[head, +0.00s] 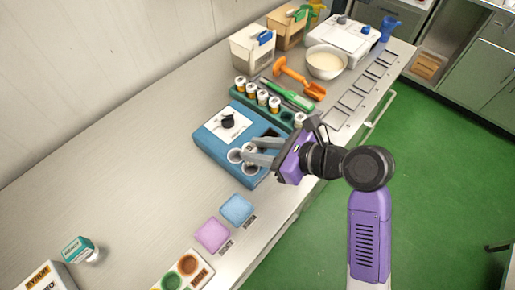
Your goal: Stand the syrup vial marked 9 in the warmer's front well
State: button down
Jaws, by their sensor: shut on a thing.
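The blue warmer (212,150) sits on the steel bench, with a black knob on its white panel and round wells along its front right side. My gripper (250,152) reaches in from the right over these wells. It is shut on a small pale vial (250,147), mostly hidden by the fingers; no number can be read on it. I cannot tell whether the vial is inside a well or above it. A green rack (284,117) behind the warmer holds several white-capped vials (262,97), with another vial (299,119) at its right end.
Blue and pink pads (212,235) lie in front of the warmer. An orange scoop (292,75), a bowl (326,63), and bins (252,50) stand behind the rack. A teal-labelled container (78,249) is at lower left. The bench's left middle is clear.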

jog(key=shift+f+b, duration=2.65)
jog(key=shift+b, duration=0.55)
jog(key=shift+r+p, duration=0.15)
jog(key=shift+p, duration=1.5)
jog(key=shift+f, duration=0.7)
jog(key=c, duration=1.3)
grip_release()
jog(key=shift+d+r, duration=0.1)
